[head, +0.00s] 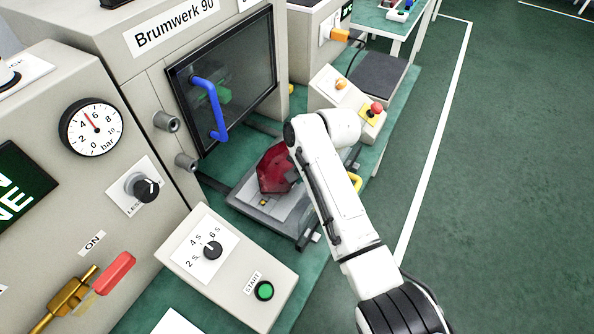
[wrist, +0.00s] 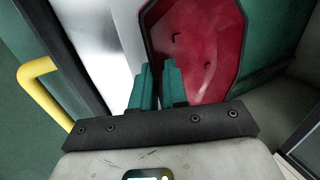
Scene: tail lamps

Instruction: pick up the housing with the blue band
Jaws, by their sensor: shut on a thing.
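A dark red tail-lamp housing (head: 272,170) is over the grey metal fixture plate (head: 250,198) in front of the machine door in the head view. No blue band shows on the visible parts. My gripper (wrist: 158,85) is shut on the housing's near edge, its two green fingers close together there. In the head view my arm hides most of the gripper. I cannot tell whether the housing touches the plate.
The machine door with a blue handle (head: 212,108) stands close behind the housing. A control box with a green START button (head: 264,291) is in front. A box with a red button (head: 376,108) stands behind my arm. A yellow handle (wrist: 37,72) is at the fixture's side.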

